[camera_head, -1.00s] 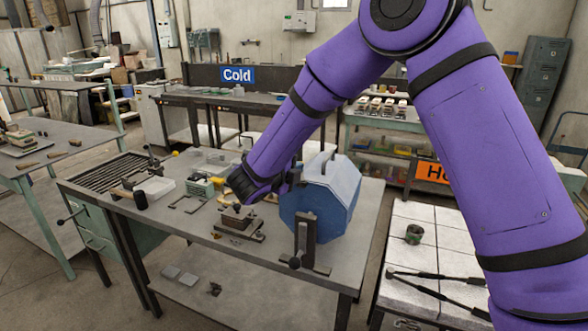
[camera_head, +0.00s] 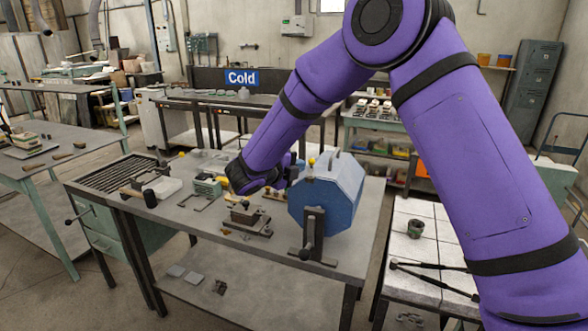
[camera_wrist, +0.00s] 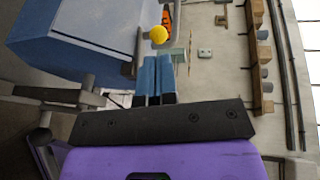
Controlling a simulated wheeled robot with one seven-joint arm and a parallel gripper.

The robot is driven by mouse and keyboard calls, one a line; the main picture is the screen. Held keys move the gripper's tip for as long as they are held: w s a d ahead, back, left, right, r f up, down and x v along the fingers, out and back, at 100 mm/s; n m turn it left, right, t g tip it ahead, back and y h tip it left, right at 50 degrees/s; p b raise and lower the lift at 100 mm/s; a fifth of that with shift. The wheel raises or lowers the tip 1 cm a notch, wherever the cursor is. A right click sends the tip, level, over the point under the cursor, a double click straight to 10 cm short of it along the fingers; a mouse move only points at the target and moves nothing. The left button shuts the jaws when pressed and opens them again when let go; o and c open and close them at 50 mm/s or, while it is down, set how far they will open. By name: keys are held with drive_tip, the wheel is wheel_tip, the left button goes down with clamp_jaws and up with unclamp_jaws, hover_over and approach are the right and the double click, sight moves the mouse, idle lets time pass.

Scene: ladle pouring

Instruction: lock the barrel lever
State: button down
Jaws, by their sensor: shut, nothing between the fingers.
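The blue faceted barrel (camera_head: 328,200) sits on its dark stand on the workbench. A lever with a yellow knob (camera_head: 311,162) shows at the barrel's upper left edge; in the wrist view its knob (camera_wrist: 159,34) is just past my fingertips. My gripper (camera_wrist: 155,60) has its two blue fingers side by side, shut and empty. The fingertips are close to the knob; I cannot tell if they touch it or the thin lever. The barrel's pale blue side (camera_wrist: 90,30) fills the wrist view's upper left. In the head view, the fingers are mostly hidden beside the barrel.
The workbench (camera_head: 185,235) also holds a dark clamp-like fixture (camera_head: 248,218), a mallet (camera_head: 140,195) and several small tools left of the barrel.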

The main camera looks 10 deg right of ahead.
drive_tip(key=v, duration=1)
drive_tip(key=shift+s, duration=0.3)
drive_tip(key=shift+a, duration=0.15)
drive_tip(key=shift+r, duration=0.1)
